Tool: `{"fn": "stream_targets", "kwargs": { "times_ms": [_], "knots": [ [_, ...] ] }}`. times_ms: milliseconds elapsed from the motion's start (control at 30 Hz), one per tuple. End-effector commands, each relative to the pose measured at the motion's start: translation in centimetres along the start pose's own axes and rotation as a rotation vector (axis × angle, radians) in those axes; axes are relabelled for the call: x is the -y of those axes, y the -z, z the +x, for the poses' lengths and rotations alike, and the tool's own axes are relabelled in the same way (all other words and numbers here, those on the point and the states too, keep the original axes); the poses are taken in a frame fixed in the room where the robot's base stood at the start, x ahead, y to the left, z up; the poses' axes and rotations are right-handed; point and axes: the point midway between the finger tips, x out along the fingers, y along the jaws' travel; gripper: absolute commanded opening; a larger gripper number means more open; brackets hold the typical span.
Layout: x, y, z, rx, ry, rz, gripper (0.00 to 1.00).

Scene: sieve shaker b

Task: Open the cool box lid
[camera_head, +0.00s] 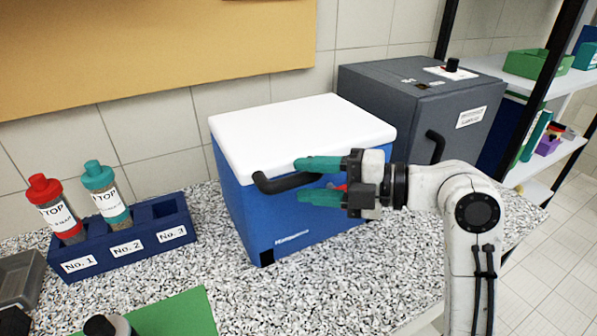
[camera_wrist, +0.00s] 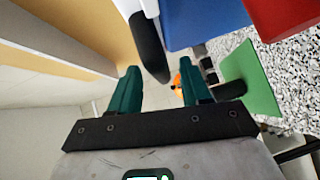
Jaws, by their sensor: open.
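The blue cool box (camera_head: 290,215) stands on the counter with its white lid (camera_head: 300,125) lying shut on top. A black handle (camera_head: 272,185) sticks out at the front edge, just under the lid. My gripper (camera_head: 300,180) is open, reaching in from the right with green fingers. One finger is above the handle's level and one below it in the head view. In the wrist view the handle (camera_wrist: 150,47) shows beyond and between the fingertips (camera_wrist: 158,78). Whether they touch it, I cannot tell.
A dark blue rack (camera_head: 130,238) with a red-capped and a teal-capped bottle stands left. A grey cabinet (camera_head: 415,95) stands behind right. A green mat (camera_head: 170,315) lies in front. Shelves (camera_head: 545,75) are at far right. Speckled counter is free before the box.

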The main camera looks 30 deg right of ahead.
Motion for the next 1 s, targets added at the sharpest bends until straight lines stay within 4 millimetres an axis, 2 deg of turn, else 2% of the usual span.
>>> {"fn": "stream_targets", "kwargs": {
  "times_ms": [200, 567, 1000],
  "knots": [
    [-0.1, 0.0, 2.2, -0.001, -0.001, 0.002, 0.47],
    [0.0, 0.0, 2.6, 0.001, 0.000, 0.001, 0.47],
    [0.0, 0.0, 2.6, 0.001, 0.000, 0.002, 0.05]
  ]
}}
